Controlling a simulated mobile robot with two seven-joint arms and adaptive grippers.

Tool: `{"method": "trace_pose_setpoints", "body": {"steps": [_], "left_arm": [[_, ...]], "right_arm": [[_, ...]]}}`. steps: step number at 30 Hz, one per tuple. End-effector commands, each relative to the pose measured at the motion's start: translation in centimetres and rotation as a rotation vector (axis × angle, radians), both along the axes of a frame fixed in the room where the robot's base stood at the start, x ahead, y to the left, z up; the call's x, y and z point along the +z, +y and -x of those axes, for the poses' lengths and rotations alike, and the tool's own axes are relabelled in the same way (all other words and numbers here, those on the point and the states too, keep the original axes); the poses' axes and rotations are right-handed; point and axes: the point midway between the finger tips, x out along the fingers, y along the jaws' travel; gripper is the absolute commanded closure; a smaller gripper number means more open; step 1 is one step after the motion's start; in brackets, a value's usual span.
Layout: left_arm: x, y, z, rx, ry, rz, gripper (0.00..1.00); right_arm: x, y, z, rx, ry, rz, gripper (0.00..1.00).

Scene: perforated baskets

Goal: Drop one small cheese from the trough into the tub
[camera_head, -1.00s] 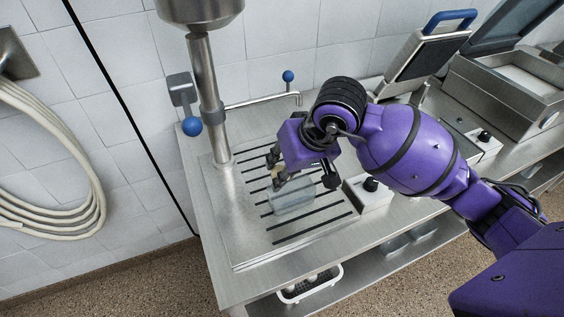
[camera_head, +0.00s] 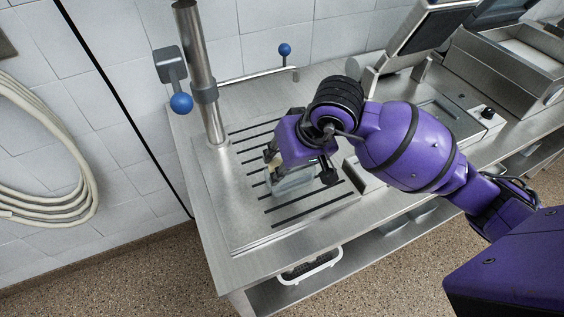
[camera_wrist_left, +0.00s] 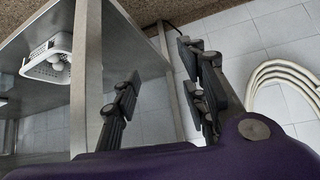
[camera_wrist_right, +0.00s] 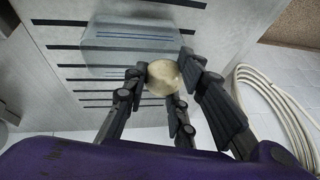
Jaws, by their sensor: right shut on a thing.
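A small round pale cheese (camera_wrist_right: 163,78) is between the fingertips of my right gripper (camera_wrist_right: 165,72), which is shut on it. In the head view, my right gripper (camera_head: 271,163) is above the slotted steel drain plate at the tub's left end. The clear, see-through tub (camera_head: 294,184) stands on that plate; it also shows in the right wrist view (camera_wrist_right: 125,50), where the cheese overlaps its lower right corner. I cannot tell whether the cheese is over the tub's opening. My left gripper (camera_wrist_left: 160,75) is open and empty, and shows only in the left wrist view.
A white perforated basket (camera_head: 311,266) sits on the shelf below the counter; the left wrist view shows round pale pieces in this basket (camera_wrist_left: 50,62). A steel post (camera_head: 206,95) rises behind the drain plate (camera_head: 235,222). Kitchen appliances stand to the right. A coiled hose (camera_head: 45,150) hangs at left.

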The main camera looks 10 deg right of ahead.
Motion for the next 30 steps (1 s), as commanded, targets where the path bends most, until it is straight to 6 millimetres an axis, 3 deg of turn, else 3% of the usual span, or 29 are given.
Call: {"method": "trace_pose_setpoints", "body": {"steps": [10,11,15,22,26,30], "left_arm": [[-0.3,0.3,0.9,0.001,0.016,-0.004,0.60],[-0.4,0.3,1.0,0.001,0.018,-0.004,0.60],[-0.5,0.3,1.3,0.001,0.022,-0.005,0.60],[-0.5,0.3,1.2,0.001,0.020,-0.005,0.60],[-0.4,0.2,0.8,0.000,0.015,-0.003,0.60],[-0.2,0.1,0.3,0.001,0.007,-0.001,0.60]], "right_arm": [[0.0,0.0,0.0,0.000,0.000,0.000,0.98],[0.0,0.0,0.0,0.000,0.000,0.000,0.73],[0.0,0.0,0.0,0.000,0.000,0.000,0.54],[0.0,0.0,0.0,0.000,0.000,0.000,0.53],[0.0,0.0,0.0,0.000,0.001,0.000,0.36],[0.0,0.0,0.0,0.000,0.001,0.000,0.35]]}}
